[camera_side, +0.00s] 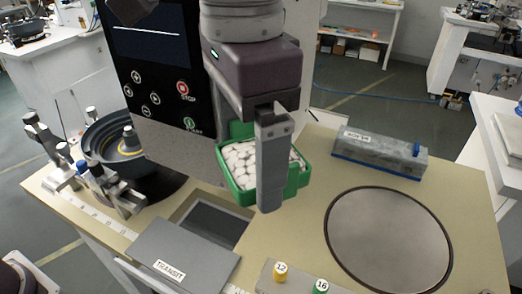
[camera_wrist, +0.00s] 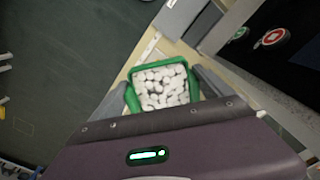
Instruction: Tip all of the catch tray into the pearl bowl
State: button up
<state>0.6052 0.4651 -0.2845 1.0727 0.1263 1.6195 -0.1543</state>
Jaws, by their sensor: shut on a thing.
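The catch tray, a green open box (camera_side: 240,192), is full of white rounded pieces (camera_side: 240,158). My gripper (camera_side: 268,205) is shut on the tray, with one grey finger in front of it in the side view. In the wrist view my gripper (camera_wrist: 165,90) has a finger on each side of the green tray (camera_wrist: 134,103). The tray looks about level, and its contents are inside. I cannot tell whether its base touches the table. A dark round bowl (camera_side: 88,140) with a yellow ring stands at the left, apart from the tray; it seems to be the pearl bowl.
A control panel (camera_side: 155,70) stands between the bowl and my gripper. Small fixtures (camera_side: 115,195) stand before the bowl. A recess (camera_side: 210,222) and a grey "TRANSIT" plate (camera_side: 185,255) lie in front. A round grey disc (camera_side: 388,240) and a grey block (camera_side: 380,153) are right.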

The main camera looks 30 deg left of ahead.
jog(key=s+a+r, duration=0.3)
jog(key=a+r, duration=0.2)
jog(key=a, duration=0.6)
jog(key=s+a+r, duration=0.2)
jog(key=a+r, duration=0.3)
jog(key=a, duration=0.6)
jog(key=w+a+f+n, duration=0.1)
jog(key=w+a+n, duration=0.35)
jog(key=a, duration=0.25)
jog(key=w+a+f+n, duration=0.2)
jog(key=w+a+n, duration=0.1)
jog(key=a+n, duration=0.25)
jog(key=w+f, duration=0.3)
jog(key=f, duration=0.4)
jog(key=w+a+f, duration=0.1)
jog(key=w+f, duration=0.3)
jog(key=f, duration=0.2)
jog(key=w+a+f+m, duration=0.1)
jog(key=w+f, duration=0.3)
jog(key=f, duration=0.3)
jog(key=shift+a+f, duration=0.25)
jog(key=shift+f, duration=0.1)
jog(key=shift+s+a+r+h, duration=0.1)
jog(key=shift+a+h, duration=0.05)
jog(key=shift+h, duration=0.15)
jog(key=shift+r+h, duration=0.1)
jog(key=shift+h, duration=0.2)
